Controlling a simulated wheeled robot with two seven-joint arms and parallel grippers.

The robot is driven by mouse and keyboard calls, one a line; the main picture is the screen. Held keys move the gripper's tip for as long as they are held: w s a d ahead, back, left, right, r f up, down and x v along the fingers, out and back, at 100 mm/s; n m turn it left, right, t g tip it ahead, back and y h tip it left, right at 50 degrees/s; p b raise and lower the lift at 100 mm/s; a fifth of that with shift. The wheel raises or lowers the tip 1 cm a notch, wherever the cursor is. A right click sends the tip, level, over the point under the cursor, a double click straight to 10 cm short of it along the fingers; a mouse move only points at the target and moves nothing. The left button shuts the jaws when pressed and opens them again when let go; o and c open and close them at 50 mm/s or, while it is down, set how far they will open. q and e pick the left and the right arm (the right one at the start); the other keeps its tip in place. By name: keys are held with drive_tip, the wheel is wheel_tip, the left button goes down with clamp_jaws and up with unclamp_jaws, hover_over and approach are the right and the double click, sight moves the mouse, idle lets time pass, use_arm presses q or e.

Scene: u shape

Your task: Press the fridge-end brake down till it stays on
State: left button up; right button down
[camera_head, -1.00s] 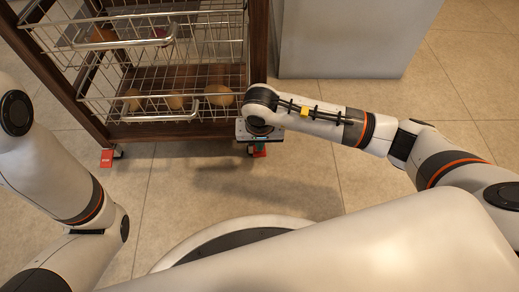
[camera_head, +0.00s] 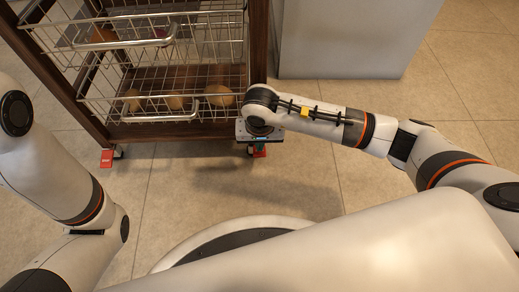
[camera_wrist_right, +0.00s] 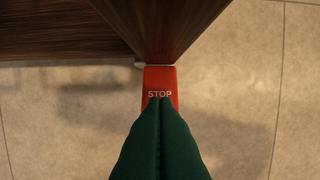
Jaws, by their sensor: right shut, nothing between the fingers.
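The fridge-end brake is a red pedal (camera_head: 260,154) at the foot of the trolley's right corner, on the side of the pale cabinet. In the right wrist view the red pedal (camera_wrist_right: 160,76) reads STOP. My right gripper (camera_head: 260,146) is shut and empty, pointing down at it. Its green fingertips (camera_wrist_right: 160,100) overlap the pedal's near part just below the lettering. I cannot tell whether they touch it or how far the pedal is tilted. My left arm is at the left, but its gripper is out of view.
The wooden trolley (camera_head: 258,50) holds wire baskets (camera_head: 165,100) with several round items. Another red brake pedal (camera_head: 106,158) is at its left foot. A pale cabinet (camera_head: 350,40) stands behind at the right. The tiled floor (camera_head: 300,180) in front is clear.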

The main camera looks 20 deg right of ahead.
sight(260, 153)
drive_tip(key=shift+f, duration=0.1)
idle(0.5)
drive_tip(key=shift+f+b, duration=1.15)
drive_tip(key=shift+f, duration=0.2)
drive_tip(key=shift+f+b, duration=0.3)
drive_tip(key=shift+f, duration=0.85)
drive_tip(key=shift+r, duration=0.1)
drive_tip(key=shift+r, duration=0.1)
wheel_tip(260, 153, up, 9)
drive_tip(key=p, duration=0.7)
